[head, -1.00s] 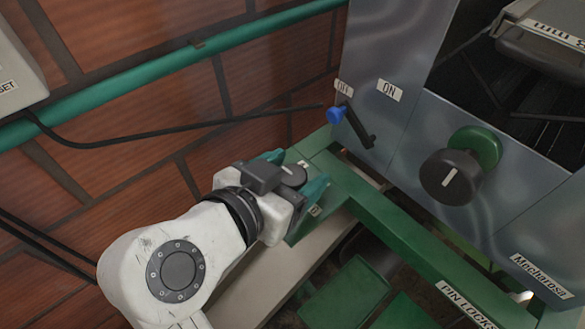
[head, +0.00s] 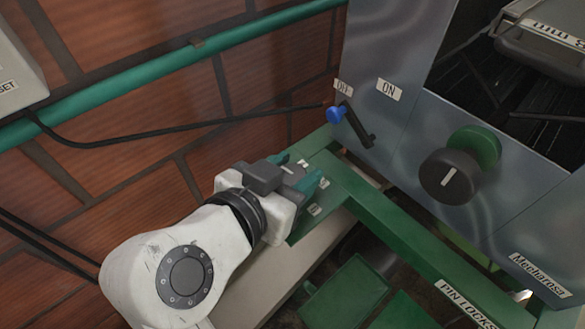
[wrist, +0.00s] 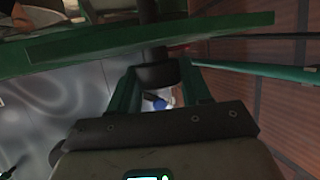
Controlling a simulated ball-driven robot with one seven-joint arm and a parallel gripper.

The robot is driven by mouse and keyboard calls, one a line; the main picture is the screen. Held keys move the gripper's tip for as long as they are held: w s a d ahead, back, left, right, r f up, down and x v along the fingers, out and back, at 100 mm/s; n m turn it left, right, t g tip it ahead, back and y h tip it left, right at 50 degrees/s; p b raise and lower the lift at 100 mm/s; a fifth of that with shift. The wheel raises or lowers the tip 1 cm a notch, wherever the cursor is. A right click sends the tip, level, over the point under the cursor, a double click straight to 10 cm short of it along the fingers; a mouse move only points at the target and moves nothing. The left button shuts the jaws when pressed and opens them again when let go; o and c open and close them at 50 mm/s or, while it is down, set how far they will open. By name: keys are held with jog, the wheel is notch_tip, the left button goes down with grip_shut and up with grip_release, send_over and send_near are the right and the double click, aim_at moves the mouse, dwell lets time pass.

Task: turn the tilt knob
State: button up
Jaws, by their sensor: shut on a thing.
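A small dark knob (head: 294,173) stands on the green frame near the brick wall; I take it as the tilt knob, but its labels are too small to read. My gripper (head: 298,174) reaches it from the lower left, its two green fingers shut on the knob's sides. In the wrist view the black knob (wrist: 158,75) sits between the fingertips of my gripper (wrist: 158,84). The gripper hides part of the knob in the head view. A larger black knob (head: 449,175) with a white line is on the grey panel, apart from my gripper.
The grey metal panel (head: 400,130) carries a lever with a blue end (head: 336,114) beside an ON label. A green beam (head: 400,228) marked PIN LOCKS runs toward the lower right. A green pipe (head: 150,88) and a black cable cross the brick wall.

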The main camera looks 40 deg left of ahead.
jog(key=n+y+p, duration=0.1)
jog(key=y, duration=0.1)
jog(key=n+g+y, duration=0.1)
jog(key=n+y, duration=0.1)
jog(key=shift+d+r+n+g+p, duration=0.15)
jog(key=shift+n+g+p, duration=0.15)
jog(key=shift+p, duration=0.1)
jog(key=n+g+y+p, duration=0.1)
jog(key=n+y+p, duration=0.1)
jog(key=shift+r+n+g+y, duration=0.1)
jog(key=shift+n+g+y, duration=0.2)
jog(key=n+g+y+p, duration=0.2)
jog(key=n+g+p, duration=0.1)
jog(key=shift+n+g+y+p, duration=0.35)
jog(key=shift+n+g+y, duration=0.05)
jog(key=shift+n, duration=0.1)
jog(key=shift+f, duration=0.2)
jog(key=o, duration=1)
jog(key=shift+g, duration=0.3)
